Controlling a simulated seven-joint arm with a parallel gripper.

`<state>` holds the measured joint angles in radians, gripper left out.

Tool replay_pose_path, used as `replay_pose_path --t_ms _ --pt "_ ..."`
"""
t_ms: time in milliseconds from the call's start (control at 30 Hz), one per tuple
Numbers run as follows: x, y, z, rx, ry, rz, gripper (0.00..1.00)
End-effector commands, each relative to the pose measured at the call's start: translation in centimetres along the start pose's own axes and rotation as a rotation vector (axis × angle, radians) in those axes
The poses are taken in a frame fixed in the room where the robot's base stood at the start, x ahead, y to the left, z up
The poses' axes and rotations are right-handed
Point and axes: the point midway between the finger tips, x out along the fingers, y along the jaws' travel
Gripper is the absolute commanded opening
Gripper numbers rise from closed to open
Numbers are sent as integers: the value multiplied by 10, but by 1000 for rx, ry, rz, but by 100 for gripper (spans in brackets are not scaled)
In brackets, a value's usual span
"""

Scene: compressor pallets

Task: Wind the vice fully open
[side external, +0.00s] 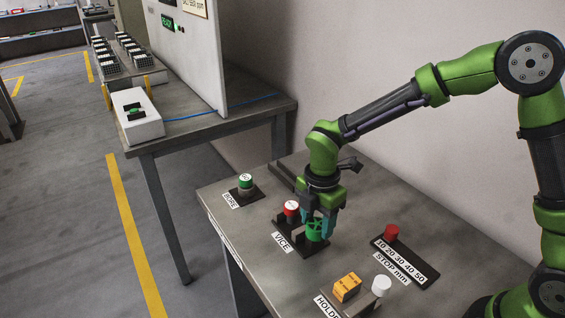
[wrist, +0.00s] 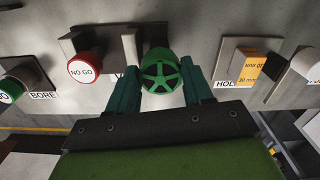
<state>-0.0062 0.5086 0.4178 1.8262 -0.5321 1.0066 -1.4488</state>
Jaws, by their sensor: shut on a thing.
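The vice (side external: 285,236) is a dark fixture on the grey bench behind the VICE label. Its green spoked wheel (wrist: 160,72) faces the camera in the wrist view, beside a grey upright block (wrist: 130,47). My gripper (side external: 319,229) points down over the right end of the vice, with its teal fingers on either side of the green wheel. In the wrist view my gripper (wrist: 161,84) is shut on the wheel, one finger to each side. A red-capped NO GO gauge (wrist: 86,67) stands at the left end of the vice and also shows in the side view (side external: 291,208).
A green-capped gauge (side external: 246,182) stands by the BORE label to the left. A red knob (side external: 391,233) on the STOP mm scale stands to the right. An orange block (side external: 347,288) and a white-capped piece (side external: 381,284) stand at the holder in front. Bare bench lies between.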

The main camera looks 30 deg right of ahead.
Motion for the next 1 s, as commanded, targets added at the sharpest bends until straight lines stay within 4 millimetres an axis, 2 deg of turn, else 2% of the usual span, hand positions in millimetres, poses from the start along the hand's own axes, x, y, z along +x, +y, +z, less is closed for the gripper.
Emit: replay_pose_path --t_ms 267,300,467,767,867,1000 --pt "-1 0 0 -1 -1 1 20" --pt "-1 0 0 -1 -1 1 53" --pt "-1 0 0 -1 -1 0 76" --pt "-2 0 0 0 0 1 76" --pt "-10 1 0 0 0 4 76" --pt "-35 1 0 2 0 7 76"
